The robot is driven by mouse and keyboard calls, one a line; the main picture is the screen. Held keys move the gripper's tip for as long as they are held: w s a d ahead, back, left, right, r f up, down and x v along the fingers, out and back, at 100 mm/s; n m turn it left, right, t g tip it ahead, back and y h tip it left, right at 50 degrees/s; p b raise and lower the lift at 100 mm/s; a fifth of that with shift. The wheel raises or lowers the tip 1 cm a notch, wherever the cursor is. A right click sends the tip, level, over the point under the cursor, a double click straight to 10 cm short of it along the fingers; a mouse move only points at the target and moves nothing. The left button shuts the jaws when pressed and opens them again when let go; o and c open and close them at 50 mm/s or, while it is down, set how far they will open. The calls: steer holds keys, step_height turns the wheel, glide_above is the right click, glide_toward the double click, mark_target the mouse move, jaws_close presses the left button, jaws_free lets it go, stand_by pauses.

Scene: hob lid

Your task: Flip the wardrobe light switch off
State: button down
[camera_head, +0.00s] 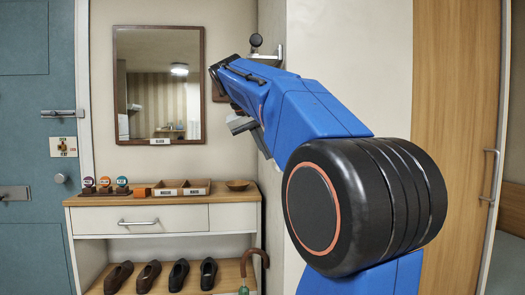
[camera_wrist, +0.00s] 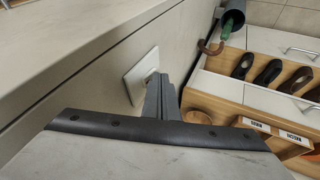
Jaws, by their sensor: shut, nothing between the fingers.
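A white switch plate (camera_wrist: 138,76) is on the pale wall in the wrist view. It is partly hidden behind my fingers, and its switch position cannot be told. My gripper (camera_wrist: 158,80) is shut and empty, with its fingertips at the right edge of the plate. Whether they touch it is unclear. In the head view my gripper (camera_head: 240,124) is mostly hidden by my blue arm, near the wall corner left of the pale panel. The switch plate is not visible in the head view.
A mirror (camera_head: 159,85) hangs above. A black-knobbed hook (camera_head: 257,41) is close to my arm. A wooden door (camera_head: 455,120) is at right. An umbrella handle (camera_head: 254,258) stands below.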

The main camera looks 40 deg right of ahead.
steer(key=shift+f, duration=0.1)
steer(key=shift+s+d+h, duration=0.1)
steer(key=shift+h, duration=0.2)
stand_by(0.3)
steer(key=shift+r, duration=0.8)
